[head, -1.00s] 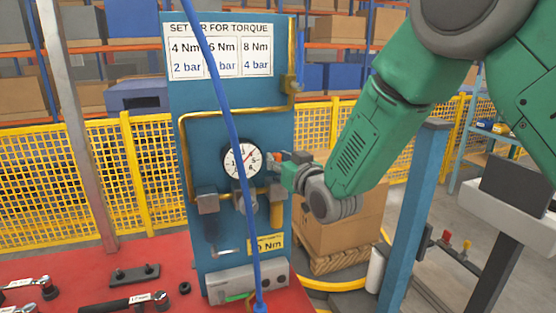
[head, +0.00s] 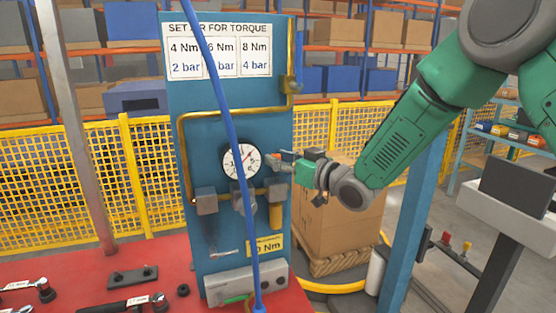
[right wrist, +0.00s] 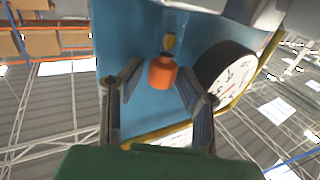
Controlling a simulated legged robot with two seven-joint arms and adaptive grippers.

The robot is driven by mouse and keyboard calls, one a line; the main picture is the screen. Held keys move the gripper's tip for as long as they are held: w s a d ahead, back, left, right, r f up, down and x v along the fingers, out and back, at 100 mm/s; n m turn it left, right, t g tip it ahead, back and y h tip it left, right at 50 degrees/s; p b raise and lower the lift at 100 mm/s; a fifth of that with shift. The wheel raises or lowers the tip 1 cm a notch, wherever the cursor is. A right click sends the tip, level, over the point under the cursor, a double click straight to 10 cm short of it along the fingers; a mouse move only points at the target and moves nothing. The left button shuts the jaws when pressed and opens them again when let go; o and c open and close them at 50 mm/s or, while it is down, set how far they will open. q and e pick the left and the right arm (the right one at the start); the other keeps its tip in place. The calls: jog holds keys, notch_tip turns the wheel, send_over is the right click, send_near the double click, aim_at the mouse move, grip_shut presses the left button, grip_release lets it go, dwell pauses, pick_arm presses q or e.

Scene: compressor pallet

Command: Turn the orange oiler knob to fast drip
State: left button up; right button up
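The orange oiler knob (right wrist: 162,72) shows in the right wrist view, in front of the blue panel and just below a small yellow fitting. My right gripper (right wrist: 162,82) is open, with one finger to each side of the knob and visible gaps between. In the head view the right gripper (head: 285,163) points left at the panel's right side, beside the gauge. There the knob is mostly hidden by the gripper. My left gripper is not in view.
The round white pressure gauge (head: 241,161) sits close to the gripper and also shows in the right wrist view (right wrist: 228,78). A blue hose (head: 232,120) hangs in front of the blue panel (head: 205,105). A red bench (head: 60,263) with tools lies at lower left.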

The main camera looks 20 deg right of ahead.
jog(key=shift+s+d, duration=0.1)
jog(key=shift+d, duration=0.05)
jog(key=v, duration=1.1)
jog(key=shift+s+d, duration=0.2)
jog(key=shift+s, duration=0.1)
jog(key=shift+f, duration=0.1)
jog(key=s+f+m+g+h, duration=0.1)
jog(key=s+f+g+h, duration=0.3)
jog(key=f, duration=0.6)
jog(key=s+f+m+g, duration=0.1)
jog(key=s+f+m, duration=0.1)
jog(key=s+f, duration=0.5)
jog(key=s+f+m+g+h, duration=0.1)
jog(key=s+f+g+h, duration=0.15)
jog(key=f, duration=0.95)
jog(key=s+d+f+m+g+h, duration=0.1)
jog(key=s+f+g, duration=0.4)
jog(key=s, duration=0.8)
jog(key=s+d+f+m+g+h, duration=0.1)
jog(key=s+d+f+g, duration=0.15)
jog(key=s+f, duration=0.75)
notch_tip(320, 180, down, 7)
jog(key=a+n+b, duration=0.1)
jog(key=b, duration=1)
jog(key=shift+a+f, duration=0.2)
jog(key=shift+a, duration=0.2)
